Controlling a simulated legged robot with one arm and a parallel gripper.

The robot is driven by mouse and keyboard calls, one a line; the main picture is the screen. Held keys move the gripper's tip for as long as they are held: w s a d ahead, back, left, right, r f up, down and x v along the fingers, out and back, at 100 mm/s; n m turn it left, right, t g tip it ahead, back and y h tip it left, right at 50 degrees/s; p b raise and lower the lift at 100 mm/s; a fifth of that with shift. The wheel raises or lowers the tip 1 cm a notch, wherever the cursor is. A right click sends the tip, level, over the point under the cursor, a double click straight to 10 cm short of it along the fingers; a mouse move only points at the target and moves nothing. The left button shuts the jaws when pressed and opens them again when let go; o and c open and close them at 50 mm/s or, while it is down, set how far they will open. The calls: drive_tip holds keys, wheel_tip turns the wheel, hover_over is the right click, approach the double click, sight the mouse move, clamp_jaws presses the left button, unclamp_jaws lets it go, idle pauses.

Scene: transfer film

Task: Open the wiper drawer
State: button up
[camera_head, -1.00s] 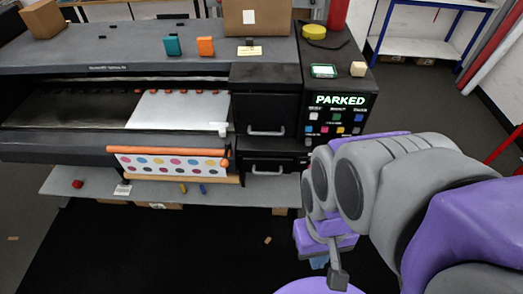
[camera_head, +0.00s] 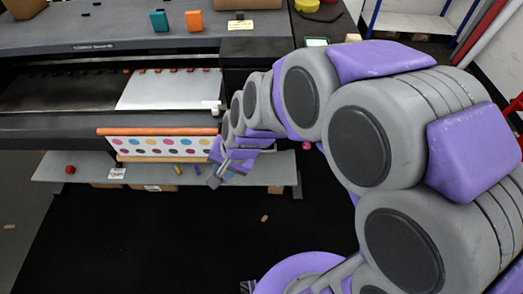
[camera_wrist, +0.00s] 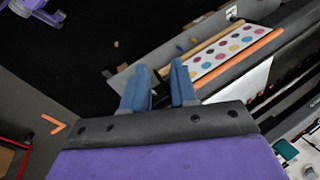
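The black unit at the printer's right end has a lid (camera_head: 252,46) and a dark front (camera_head: 238,76) in the head view. My arm covers most of that front, including the drawer faces and handles seen earlier. My gripper (camera_head: 222,177) is low in front of the printer, near the right end of the dotted print. In the wrist view my gripper (camera_wrist: 158,88) shows two blue fingers with a gap between them and nothing held. No drawer handle can be made out in the wrist view.
The dotted print (camera_head: 165,146) hangs under an orange roller (camera_head: 155,131). A grey shelf (camera_head: 85,180) below carries a red item (camera_head: 70,169) and small bottles. Teal (camera_head: 159,20) and orange (camera_head: 194,20) blocks stand on top.

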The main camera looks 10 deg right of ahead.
drive_tip(key=w+a+f+m+t+h+b, duration=0.1)
drive_tip(key=w+a+f+m+t, duration=0.1)
drive_tip(key=w+a+f+m, duration=0.25)
drive_tip(key=w+a+f+m+t, duration=0.1)
drive_tip(key=w+f+m, duration=0.2)
drive_tip(key=w+f, duration=0.4)
drive_tip(key=w+a+f+m+t+h+b, duration=0.1)
drive_tip(key=w+a+f+m+t, duration=0.2)
drive_tip(key=f, duration=0.4)
drive_tip(key=w+d+f+m+h, duration=0.3)
drive_tip(key=d+f+m+h, duration=0.15)
drive_tip(key=f, duration=0.45)
drive_tip(key=s+d+f+m+t+h+b, duration=0.1)
drive_tip(key=d+f+m+t+h, duration=0.15)
drive_tip(key=d, duration=0.25)
drive_tip(key=s+d+f+m+t+h+b, duration=0.1)
drive_tip(key=s+d+f+m+t+h, duration=0.1)
drive_tip(key=d+h, duration=0.25)
drive_tip(key=shift+n+y, duration=0.35)
drive_tip(key=shift+y, duration=0.1)
drive_tip(key=b+x, duration=0.2)
drive_tip(key=x, duration=1.5)
drive_tip(key=shift+w+d, duration=0.1)
drive_tip(key=shift+d, duration=0.1)
clamp_jaws()
